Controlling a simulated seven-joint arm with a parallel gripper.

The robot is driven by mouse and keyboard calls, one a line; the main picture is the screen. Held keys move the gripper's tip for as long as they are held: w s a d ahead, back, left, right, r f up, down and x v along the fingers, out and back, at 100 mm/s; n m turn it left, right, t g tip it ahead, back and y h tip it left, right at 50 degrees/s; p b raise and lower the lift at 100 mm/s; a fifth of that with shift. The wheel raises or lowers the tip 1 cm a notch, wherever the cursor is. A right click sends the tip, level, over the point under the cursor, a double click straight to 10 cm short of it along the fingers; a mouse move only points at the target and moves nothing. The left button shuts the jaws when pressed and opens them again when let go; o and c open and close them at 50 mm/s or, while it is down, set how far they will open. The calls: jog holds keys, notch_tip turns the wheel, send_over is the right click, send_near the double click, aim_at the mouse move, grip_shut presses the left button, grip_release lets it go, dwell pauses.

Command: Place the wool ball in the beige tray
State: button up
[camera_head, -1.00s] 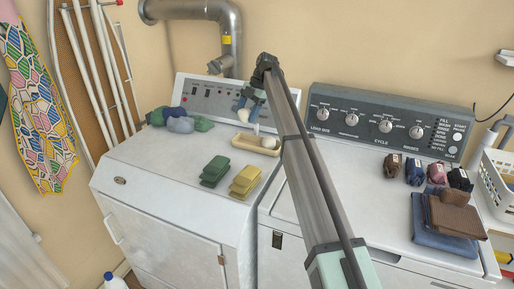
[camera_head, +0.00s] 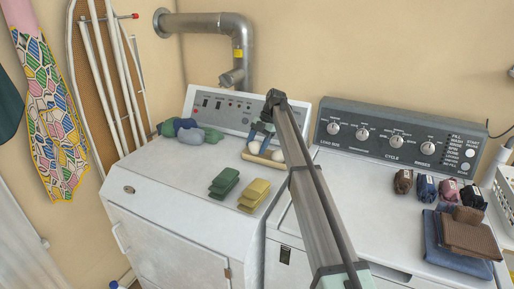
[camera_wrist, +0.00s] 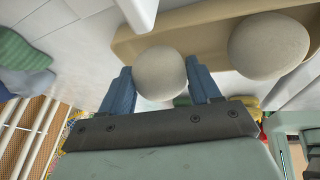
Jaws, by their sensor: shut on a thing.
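The beige tray (camera_head: 264,160) stands at the back right of the left machine's top. My gripper (camera_head: 262,134) is low at the tray, its blue fingers pointing down. In the wrist view, my gripper (camera_wrist: 165,88) is shut on a pale round wool ball (camera_wrist: 160,72), held between the fingertips. The held ball shows in the head view (camera_head: 254,147) at the tray's left part; whether it touches the tray floor I cannot tell. A second pale ball (camera_wrist: 268,45) is at the tray, also seen in the head view (camera_head: 278,156), right of the held one.
Green folded cloths (camera_head: 224,183) and yellow folded cloths (camera_head: 254,195) lie in front of the tray. Blue-grey and green bundles (camera_head: 187,133) lie at the back left. The control panel (camera_head: 222,108) rises behind the tray.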

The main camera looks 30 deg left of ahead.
jog(key=shift+f, duration=0.65)
jog(key=shift+f, duration=0.15)
jog(key=o, duration=0.8)
jog(key=shift+c, duration=0.2)
jog(key=v, duration=1.2)
jog(key=shift+r, duration=0.2)
